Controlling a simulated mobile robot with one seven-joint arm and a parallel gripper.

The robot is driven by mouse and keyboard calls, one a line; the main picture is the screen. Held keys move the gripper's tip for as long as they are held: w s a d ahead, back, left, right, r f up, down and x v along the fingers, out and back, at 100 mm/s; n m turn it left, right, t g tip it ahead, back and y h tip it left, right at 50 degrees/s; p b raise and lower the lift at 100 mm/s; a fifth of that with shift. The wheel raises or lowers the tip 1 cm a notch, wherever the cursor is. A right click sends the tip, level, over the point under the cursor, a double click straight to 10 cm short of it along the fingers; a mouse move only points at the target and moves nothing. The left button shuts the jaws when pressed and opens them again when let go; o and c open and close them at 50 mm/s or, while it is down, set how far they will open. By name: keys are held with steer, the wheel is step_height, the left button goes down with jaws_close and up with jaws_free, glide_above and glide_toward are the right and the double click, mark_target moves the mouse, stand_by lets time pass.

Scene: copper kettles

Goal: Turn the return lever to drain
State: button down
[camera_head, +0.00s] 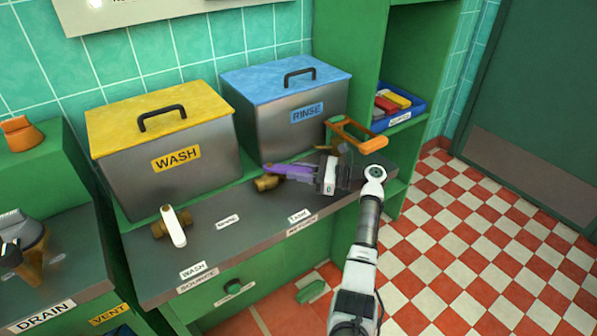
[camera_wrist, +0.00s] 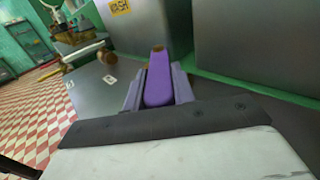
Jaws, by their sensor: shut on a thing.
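The purple lever (camera_head: 289,172) sits on a brass valve body (camera_head: 267,183) on the grey counter (camera_head: 255,222), in front of the blue-lidded RINSE tank (camera_head: 290,108). Its handle points right in the head view. My gripper (camera_head: 316,174) is shut on the handle's free end. In the wrist view the purple lever (camera_wrist: 158,85) lies between my fingers, with brass at its far end. Small labels lie on the counter front: one seems to read TANK (camera_head: 299,215), and another (camera_head: 228,221) is too blurred to read surely. The lever points at neither label.
A white lever (camera_head: 174,228) on a second brass valve stands left, by a WASH label (camera_head: 193,270). The yellow-lidded WASH tank (camera_head: 160,150) stands behind it. An orange-handled thing (camera_head: 357,134) is close behind my gripper. A blue bin (camera_head: 398,106) sits on the right shelf.

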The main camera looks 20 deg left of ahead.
steer(key=c, duration=1.2)
jaws_free()
steer(key=shift+o, duration=0.2)
steer(key=d+b, duration=0.1)
steer(key=d, duration=0.3)
steer(key=w+d, duration=0.1)
steer(key=d, duration=0.4)
steer(key=d+b, duration=0.1)
steer(key=d, duration=0.3)
steer(key=shift+w+d+b, duration=0.35)
